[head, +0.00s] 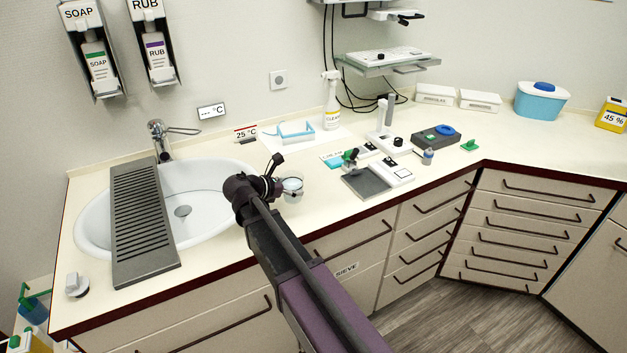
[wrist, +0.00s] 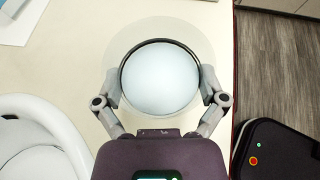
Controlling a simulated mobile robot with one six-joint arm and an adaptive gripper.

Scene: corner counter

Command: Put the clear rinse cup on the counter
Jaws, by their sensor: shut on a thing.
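The clear rinse cup (head: 292,188) is in my gripper, over or at the counter (head: 225,145) just right of the sink. In the wrist view the cup (wrist: 160,75) is seen from above as a round clear rim around a pale, bluish-white inside. My gripper (wrist: 160,98) has a finger on each side of the cup and is shut on it. In the head view my arm's end hides part of the cup and the fingertips. I cannot tell whether the cup's base touches the counter.
The sink (head: 200,215) with a dark slatted rack (head: 143,222) lies to the left. A scale-like device (head: 368,183), a blue tray (head: 297,132) and a spray bottle (head: 331,105) stand to the right and behind. The counter's front edge (wrist: 234,70) is close to the cup.

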